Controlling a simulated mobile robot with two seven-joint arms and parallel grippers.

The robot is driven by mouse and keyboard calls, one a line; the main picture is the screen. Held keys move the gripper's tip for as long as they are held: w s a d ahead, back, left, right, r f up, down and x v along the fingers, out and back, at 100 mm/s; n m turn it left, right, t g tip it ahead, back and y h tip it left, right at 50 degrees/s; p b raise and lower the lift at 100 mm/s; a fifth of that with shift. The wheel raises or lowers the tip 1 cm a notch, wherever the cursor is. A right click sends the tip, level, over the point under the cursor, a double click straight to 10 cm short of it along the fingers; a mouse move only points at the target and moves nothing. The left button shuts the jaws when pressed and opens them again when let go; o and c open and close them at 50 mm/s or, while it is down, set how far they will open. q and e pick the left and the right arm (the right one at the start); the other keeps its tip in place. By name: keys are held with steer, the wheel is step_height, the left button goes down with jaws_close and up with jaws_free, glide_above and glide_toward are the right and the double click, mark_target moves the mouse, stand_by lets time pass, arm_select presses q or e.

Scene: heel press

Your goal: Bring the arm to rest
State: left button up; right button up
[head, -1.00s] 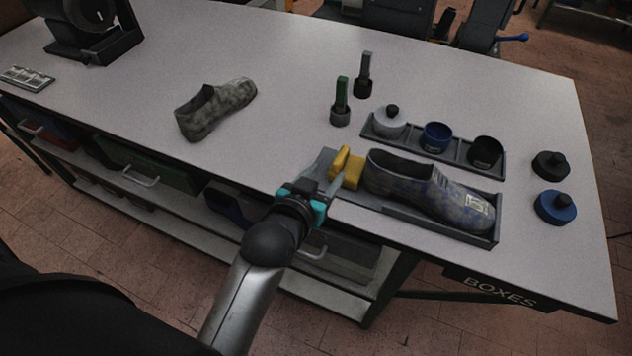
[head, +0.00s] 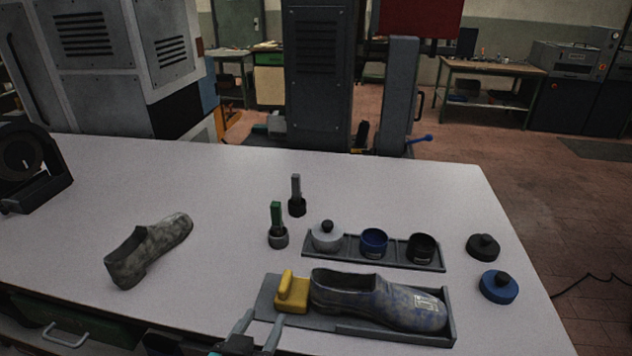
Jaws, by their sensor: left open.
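My left gripper (head: 258,331) shows at the bottom edge of the head view, with its two fingers apart and nothing between them. It is just in front of a yellow block (head: 292,291), which sits on the left part of a grey fixture tray (head: 388,334). A grey-blue patterned shoe (head: 375,298) lies in the tray with its heel end by the yellow block. Most of my left arm is below the picture. My right gripper is not in view.
A second shoe (head: 148,250) stands on the white table at left. Green-handled (head: 277,225) and grey-handled (head: 296,195) tools stand near a rack (head: 313,244) of pots. Black (head: 483,247) and blue (head: 498,287) lids lie at right. A dark machine (head: 318,80) stands behind the table.

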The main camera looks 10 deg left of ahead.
arm_select(q)
steer(key=s+a+f+m+g, duration=0.1)
steer(key=s+f+g, duration=0.35)
steer(key=s, duration=0.35)
steer(key=s+a+f+m+g, duration=0.1)
steer(key=s+f+g, duration=0.2)
steer(key=s+g, duration=0.4)
steer(key=s+f+b, duration=0.3)
steer(key=f+b, duration=0.4)
steer(key=f, duration=2.2)
steer(key=s+a+f+b, duration=0.2)
steer(key=s+f+b, duration=0.3)
steer(key=s+f, duration=1)
step_height(320, 180, down, 4)
steer(key=shift+a+r+g, duration=0.2)
steer(key=shift+a+g, duration=0.2)
steer(key=shift+g, duration=0.05)
